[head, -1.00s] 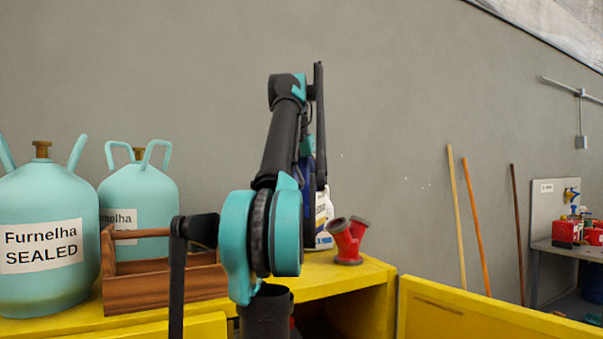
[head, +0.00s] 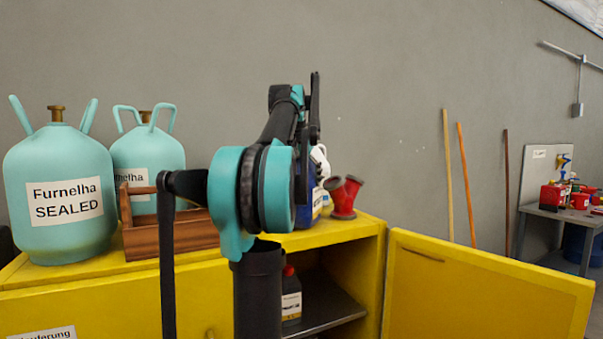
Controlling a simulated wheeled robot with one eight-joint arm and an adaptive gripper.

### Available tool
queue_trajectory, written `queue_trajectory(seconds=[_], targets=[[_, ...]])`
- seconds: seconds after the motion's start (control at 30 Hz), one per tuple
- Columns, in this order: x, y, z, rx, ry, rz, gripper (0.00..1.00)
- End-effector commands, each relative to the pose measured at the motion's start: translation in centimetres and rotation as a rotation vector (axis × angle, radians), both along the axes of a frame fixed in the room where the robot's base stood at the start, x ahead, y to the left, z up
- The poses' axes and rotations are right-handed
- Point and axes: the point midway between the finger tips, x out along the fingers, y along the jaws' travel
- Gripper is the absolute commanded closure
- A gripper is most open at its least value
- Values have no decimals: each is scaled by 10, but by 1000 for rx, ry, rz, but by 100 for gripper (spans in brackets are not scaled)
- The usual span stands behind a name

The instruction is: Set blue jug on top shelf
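A blue jug (head: 308,212) with a pale label stands upright, on or just above the top of the yellow cabinet (head: 352,233). My arm covers most of it, leaving only its right part in view. My gripper (head: 314,112) is at the far end of my arm, above the jug, and is seen mostly from behind. Its fingers are hidden, so I cannot tell whether they are open, shut or touching the jug.
A white bottle (head: 321,165) and a red pipe fitting (head: 344,196) stand close right of the jug. A wooden tool carrier (head: 165,238) and two teal canisters (head: 60,170) are at left.

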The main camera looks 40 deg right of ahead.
Motion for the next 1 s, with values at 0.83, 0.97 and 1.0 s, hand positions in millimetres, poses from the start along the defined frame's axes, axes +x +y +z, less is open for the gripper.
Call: queue_trajectory(seconds=[0.83, 0.97, 1.0], targets=[[1, -2, -7, 0, 0, -1, 0], [1, -2, -7, 0, 0, -1, 0], [1, -2, -7, 0, 0, -1, 0]])
